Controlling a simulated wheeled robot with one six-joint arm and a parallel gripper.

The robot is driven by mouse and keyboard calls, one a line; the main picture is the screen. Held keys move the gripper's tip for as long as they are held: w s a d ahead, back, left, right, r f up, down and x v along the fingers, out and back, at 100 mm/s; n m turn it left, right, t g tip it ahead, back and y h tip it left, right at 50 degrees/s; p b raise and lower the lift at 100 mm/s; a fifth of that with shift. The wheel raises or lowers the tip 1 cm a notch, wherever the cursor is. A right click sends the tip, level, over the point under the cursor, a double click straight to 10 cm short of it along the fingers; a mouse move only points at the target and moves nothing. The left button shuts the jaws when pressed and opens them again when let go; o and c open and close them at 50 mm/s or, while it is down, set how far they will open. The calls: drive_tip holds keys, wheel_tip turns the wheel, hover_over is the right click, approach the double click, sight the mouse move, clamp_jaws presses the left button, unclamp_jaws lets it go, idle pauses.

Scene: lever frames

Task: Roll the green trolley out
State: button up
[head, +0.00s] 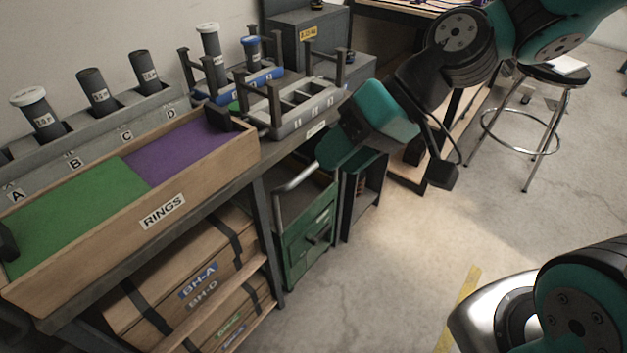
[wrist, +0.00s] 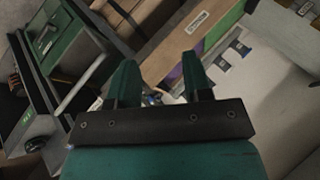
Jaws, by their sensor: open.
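The green trolley (head: 310,232) is a green cabinet with a drawer pull, standing under the right end of the workbench. Its grey bar handle (head: 297,179) rises at the top toward the aisle. My gripper (head: 328,154) is open and empty, above and just right of the handle in the head view. In the wrist view my gripper (wrist: 158,80) shows two teal fingers apart with nothing between them. The trolley (wrist: 58,38) is at the upper left there, and its handle (wrist: 84,82) lies left of the fingers. The trolley's wheels are not visible.
A dark narrow unit (head: 364,192) stands right beside the trolley. The workbench (head: 262,158) carries a wooden rings tray (head: 208,190) and a grey rack (head: 292,118). Boxes (head: 190,285) fill the shelf left of the trolley. A stool (head: 543,120) stands far right; the floor in front is clear.

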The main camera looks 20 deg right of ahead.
drive_tip(key=w+d+f+m+t+y+b, duration=0.4)
drive_tip(key=w+f+b, duration=0.35)
drive_tip(key=f, duration=0.45)
drive_tip(key=w+d+f+m+t+h+b, duration=0.3)
drive_tip(key=w+d+f+m+t+b, duration=0.55)
drive_tip(key=d+f, duration=0.4)
drive_tip(key=shift+m+g, duration=0.35)
drive_tip(key=shift+m, duration=0.6)
drive_tip(key=x, duration=0.8)
drive_tip(key=p+x, duration=0.1)
drive_tip(key=x, duration=0.8)
drive_tip(key=shift+w+d+r, duration=0.15)
drive_tip(key=shift+w+r, duration=0.1)
clamp_jaws()
